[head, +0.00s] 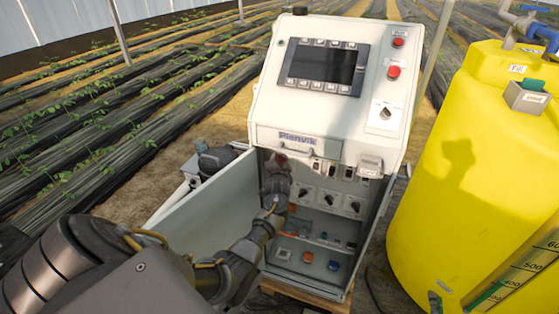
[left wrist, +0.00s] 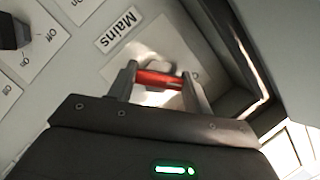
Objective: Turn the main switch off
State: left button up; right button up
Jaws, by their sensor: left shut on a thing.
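The main switch is a red handle (left wrist: 158,79) on a pale plate beside a "Mains" label (left wrist: 118,31) in the left wrist view. My left gripper (left wrist: 159,72) is shut on the red handle, one finger at each end of it. In the head view my left gripper (head: 276,170) reaches into the upper left of the open cabinet (head: 344,242), and arm and gripper mostly hide the switch there. Which position the switch is in cannot be told. My right gripper is not in view.
The cabinet door (head: 208,200) stands open at the left, close to my left arm. Black rotary switches (head: 328,200) sit right of the gripper. A control panel with a dark screen (head: 325,66) is above. A yellow tank (head: 450,170) stands at the right.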

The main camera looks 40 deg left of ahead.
pick_arm(q)
jog(key=shift+n+h, duration=0.3)
jog(key=shift+n, duration=0.1)
jog(key=shift+p, duration=0.35)
jog(key=o, duration=1)
jog(key=shift+c, duration=0.2)
jog(key=b+v, duration=0.1)
jog(key=v, duration=1)
